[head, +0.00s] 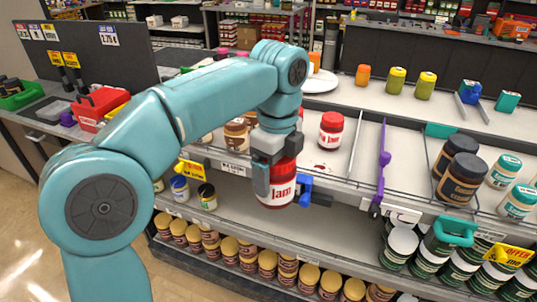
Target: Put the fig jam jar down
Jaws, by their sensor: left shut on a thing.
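A red jar with a white "Jam" label (277,193) is in my left gripper (263,172). The gripper's grey fingers are shut on it from above and the left, and hide part of its top. The jar looks upright, in front of the upper shelf's edge; I cannot tell whether it touches anything. Another red-lidded jar (331,130) stands on the upper shelf behind it, with a small dark red patch on the shelf in front. My right gripper does not show.
A blue clip-like thing (308,190) is on the shelf edge right beside the held jar. A purple divider (382,165) stands to the right. Dark-lidded jars (458,178) stand further right. The lower shelf's middle (330,225) looks bare.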

